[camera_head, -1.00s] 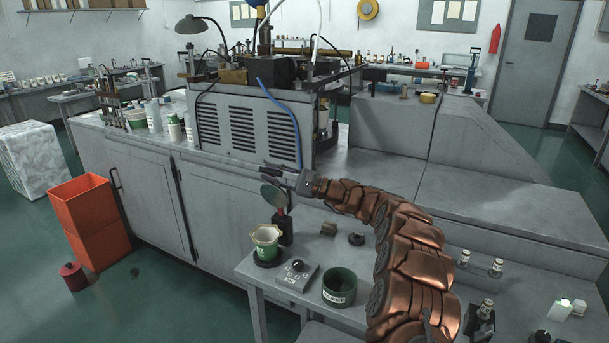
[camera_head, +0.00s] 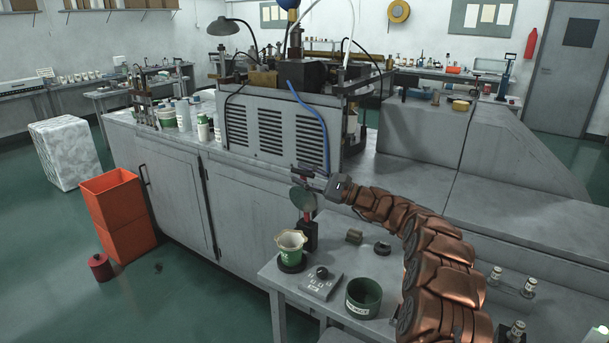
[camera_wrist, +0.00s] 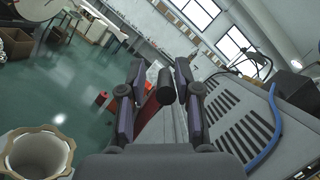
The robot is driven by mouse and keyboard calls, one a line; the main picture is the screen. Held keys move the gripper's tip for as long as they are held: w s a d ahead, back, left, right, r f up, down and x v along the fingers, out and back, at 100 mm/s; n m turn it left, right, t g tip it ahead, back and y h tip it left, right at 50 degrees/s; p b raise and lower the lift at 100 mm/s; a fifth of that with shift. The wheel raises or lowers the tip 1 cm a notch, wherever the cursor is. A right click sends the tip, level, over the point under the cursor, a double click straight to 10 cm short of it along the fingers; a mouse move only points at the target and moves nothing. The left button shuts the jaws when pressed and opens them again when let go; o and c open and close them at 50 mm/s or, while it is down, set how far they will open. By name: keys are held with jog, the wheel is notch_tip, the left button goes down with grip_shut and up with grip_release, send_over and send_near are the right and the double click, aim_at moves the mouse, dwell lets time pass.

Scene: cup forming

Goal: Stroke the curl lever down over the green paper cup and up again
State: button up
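The green paper cup (camera_head: 291,250) with a flared cream scalloped rim stands upright on a round black base at the small table's far left corner. Its rim (camera_wrist: 37,150) also shows at the lower left in the wrist view. The curl lever (camera_head: 308,213), red with a greenish disc (camera_head: 302,200), rises from a black post beside the cup. The disc is raised above the cup, apart from it. My gripper (camera_head: 308,172) is at the lever's top. In the wrist view my gripper (camera_wrist: 158,82) is open, its fingers either side of the dark cylindrical handle (camera_wrist: 165,88).
A grey control box (camera_head: 320,283) and a dark green container (camera_head: 363,297) stand right of the cup. A grey bench with a vented machine (camera_head: 275,130) is behind. Orange crates (camera_head: 120,215) and a red canister (camera_head: 100,267) are on the floor at left.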

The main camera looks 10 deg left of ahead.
jog(key=shift+o, duration=0.3)
jog(key=shift+d, duration=0.15)
jog(key=shift+d, duration=0.15)
jog(key=v, duration=1.1)
jog(key=shift+d, duration=0.3)
jog(key=shift+f, duration=0.15)
